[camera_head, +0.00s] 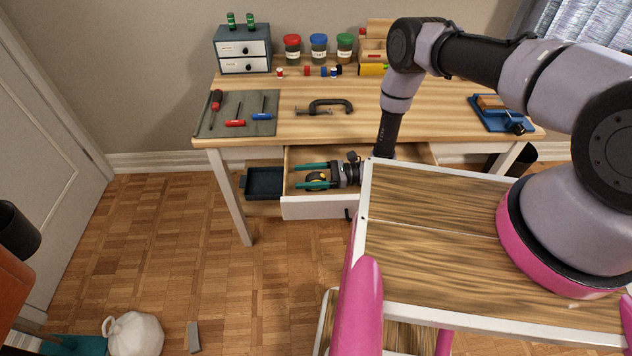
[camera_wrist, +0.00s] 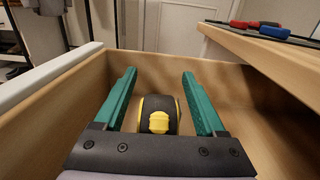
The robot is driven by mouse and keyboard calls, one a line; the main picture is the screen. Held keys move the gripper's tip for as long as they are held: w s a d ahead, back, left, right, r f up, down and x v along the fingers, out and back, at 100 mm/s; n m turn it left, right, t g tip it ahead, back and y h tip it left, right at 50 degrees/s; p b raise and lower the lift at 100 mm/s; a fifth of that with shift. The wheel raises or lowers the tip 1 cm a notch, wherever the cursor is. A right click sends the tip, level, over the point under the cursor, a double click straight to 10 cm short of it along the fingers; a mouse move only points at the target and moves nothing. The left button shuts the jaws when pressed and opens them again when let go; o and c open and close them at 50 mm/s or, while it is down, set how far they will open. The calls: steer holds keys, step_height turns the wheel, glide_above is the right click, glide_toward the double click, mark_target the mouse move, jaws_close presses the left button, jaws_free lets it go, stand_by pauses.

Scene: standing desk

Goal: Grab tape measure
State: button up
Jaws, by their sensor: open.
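The tape measure (camera_wrist: 159,115) is black with yellow edges and a yellow front piece. In the wrist view it sits in the open drawer, between the two green fingers of my gripper (camera_wrist: 160,95). The fingers are open, with a gap on each side of it. In the head view the tape measure (camera_head: 316,179) shows between the fingers of my gripper (camera_head: 312,175) inside the drawer (camera_head: 318,207). My gripper's dark palm hides the near part of the tape measure in the wrist view.
A C-clamp (camera_head: 328,107) and a tool mat (camera_head: 262,104) lie on the desk. A dark tray (camera_head: 265,182) is left of the drawer.

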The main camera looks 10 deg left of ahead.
jaws_close()
